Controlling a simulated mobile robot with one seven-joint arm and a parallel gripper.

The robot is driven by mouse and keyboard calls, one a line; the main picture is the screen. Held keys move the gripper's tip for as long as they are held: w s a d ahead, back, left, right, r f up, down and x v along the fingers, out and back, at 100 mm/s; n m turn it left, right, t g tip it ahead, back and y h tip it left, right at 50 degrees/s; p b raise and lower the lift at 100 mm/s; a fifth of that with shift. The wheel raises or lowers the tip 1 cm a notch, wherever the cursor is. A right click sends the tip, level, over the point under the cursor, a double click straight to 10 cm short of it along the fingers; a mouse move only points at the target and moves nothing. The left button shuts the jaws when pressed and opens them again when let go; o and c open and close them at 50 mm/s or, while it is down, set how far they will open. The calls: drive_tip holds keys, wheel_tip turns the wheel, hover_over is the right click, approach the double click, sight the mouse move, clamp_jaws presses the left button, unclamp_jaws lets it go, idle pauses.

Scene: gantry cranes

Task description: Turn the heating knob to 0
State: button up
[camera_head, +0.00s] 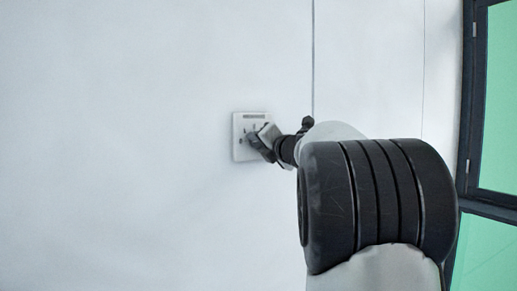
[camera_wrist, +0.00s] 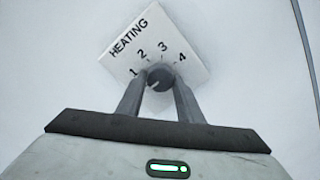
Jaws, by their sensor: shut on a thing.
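A white square panel marked HEATING (camera_wrist: 126,40) is fixed to the wall and appears tilted in the wrist view. The numbers 1, 2, 3 and 4 are printed around a round dark knob (camera_wrist: 160,80). No 0 can be read. My gripper (camera_wrist: 160,88) has one finger on each side of the knob and is shut on it. The knob's pointer is too small to read with certainty. In the head view, the panel (camera_head: 238,122) shows on the wall with my gripper (camera_head: 258,144) against its right part, hiding the knob.
The pale wall (camera_head: 120,150) around the panel is bare. A vertical seam (camera_head: 313,50) runs right of the panel. A dark-framed window (camera_head: 468,100) with green panes stands at the far right. My arm covers much of the lower right.

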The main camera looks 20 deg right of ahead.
drive_tip(key=shift+n, duration=0.5)
drive_tip(key=o, duration=1.1)
drive_tip(key=shift+c, duration=0.2)
